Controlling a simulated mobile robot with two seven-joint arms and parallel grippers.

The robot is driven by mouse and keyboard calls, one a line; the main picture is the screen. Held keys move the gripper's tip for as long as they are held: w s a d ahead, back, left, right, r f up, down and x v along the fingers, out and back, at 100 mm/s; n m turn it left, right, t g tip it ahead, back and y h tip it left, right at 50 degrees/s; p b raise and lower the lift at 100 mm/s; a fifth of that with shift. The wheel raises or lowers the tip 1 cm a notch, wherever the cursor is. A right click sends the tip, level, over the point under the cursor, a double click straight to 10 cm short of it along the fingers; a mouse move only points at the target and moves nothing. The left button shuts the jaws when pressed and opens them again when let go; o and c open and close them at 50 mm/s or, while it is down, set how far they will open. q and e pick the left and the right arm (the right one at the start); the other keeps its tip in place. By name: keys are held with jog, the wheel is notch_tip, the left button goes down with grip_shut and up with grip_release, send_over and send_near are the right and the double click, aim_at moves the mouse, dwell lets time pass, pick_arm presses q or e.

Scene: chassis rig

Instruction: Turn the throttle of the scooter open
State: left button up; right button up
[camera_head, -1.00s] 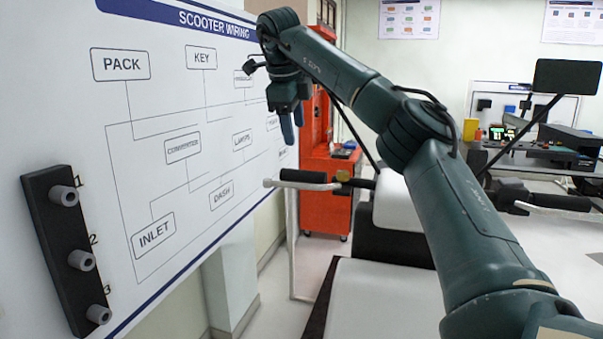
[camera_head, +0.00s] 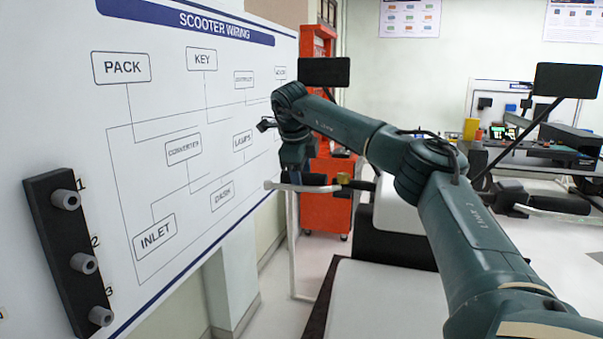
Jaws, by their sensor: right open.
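The scooter's dark handlebar grip (camera_head: 315,179) shows at centre left, with a pale lever (camera_head: 325,188) along it and a brass-coloured piece (camera_head: 343,179) at its inner end. My right gripper (camera_head: 293,180) points down, with its fingers at the outer part of this grip. The fingers hide part of the grip. It is open; whether it touches the grip I cannot tell. A second dark grip (camera_head: 560,204) is at the far right, away from my arm. My left gripper is not in view.
The wiring board (camera_head: 75,130) stands close on the left, with a dark peg strip (camera_head: 45,225). Dark mirrors (camera_head: 324,71) (camera_head: 567,79) rise above the handlebar. An orange cabinet (camera_head: 325,215) and a workbench (camera_head: 570,160) stand behind. Pale scooter panels (camera_head: 385,300) lie below my arm.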

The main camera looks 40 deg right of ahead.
jog(key=c, duration=1)
jog(key=shift+o, duration=0.2)
jog(key=shift+d+r, duration=0.1)
jog(key=shift+w+d+g+y, duration=0.15)
jog(key=shift+g+y, duration=0.35)
jog(key=shift+y, duration=0.6)
jog(key=o, duration=1)
jog(key=shift+c, duration=0.2)
